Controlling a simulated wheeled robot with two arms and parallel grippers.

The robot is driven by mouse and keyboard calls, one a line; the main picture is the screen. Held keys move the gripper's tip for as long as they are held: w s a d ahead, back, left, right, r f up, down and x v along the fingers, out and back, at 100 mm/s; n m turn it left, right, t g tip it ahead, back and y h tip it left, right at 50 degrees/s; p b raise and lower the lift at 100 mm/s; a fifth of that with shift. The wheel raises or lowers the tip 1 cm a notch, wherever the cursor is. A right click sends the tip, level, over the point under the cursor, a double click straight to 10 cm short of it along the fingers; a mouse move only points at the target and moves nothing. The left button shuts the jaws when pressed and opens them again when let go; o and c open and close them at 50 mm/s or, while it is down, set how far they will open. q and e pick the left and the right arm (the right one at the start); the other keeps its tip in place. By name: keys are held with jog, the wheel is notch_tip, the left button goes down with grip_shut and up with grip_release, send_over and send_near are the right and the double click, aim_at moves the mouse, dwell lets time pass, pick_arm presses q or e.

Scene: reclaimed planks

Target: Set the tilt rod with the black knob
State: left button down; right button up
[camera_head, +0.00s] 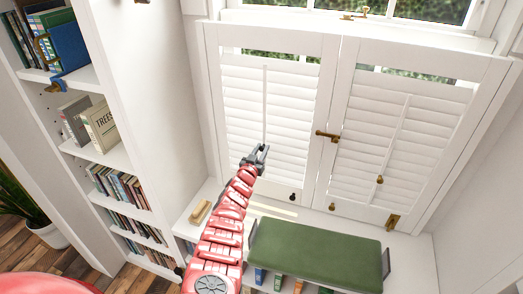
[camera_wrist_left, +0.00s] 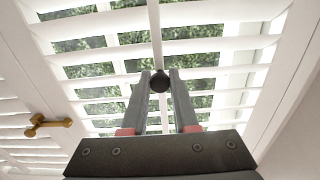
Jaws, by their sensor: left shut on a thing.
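The left shutter panel carries a thin white tilt rod (camera_head: 265,98) down the middle of its white slats (camera_head: 240,100). My left gripper (camera_head: 257,155) is at the lower end of this rod. In the left wrist view, the round black knob (camera_wrist_left: 160,81) sits between the fingertips of my left gripper (camera_wrist_left: 161,88), which is shut on it. The rod (camera_wrist_left: 156,35) runs on beyond the knob. Greenery shows through gaps between the slats in that view, so they are tilted partly open. In the head view the gripper hides the knob. My right gripper is out of view.
The right shutter panel has its own rod (camera_head: 396,125) with a brass knob (camera_head: 380,179). A brass latch (camera_head: 327,135) sits between the panels. A small dark knob (camera_head: 292,197) is low on the left panel. A green cushion (camera_head: 315,252) lies below; a bookshelf (camera_head: 108,157) stands left.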

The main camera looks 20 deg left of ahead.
pick_arm(q)
jog(key=c, duration=0.7)
grip_release()
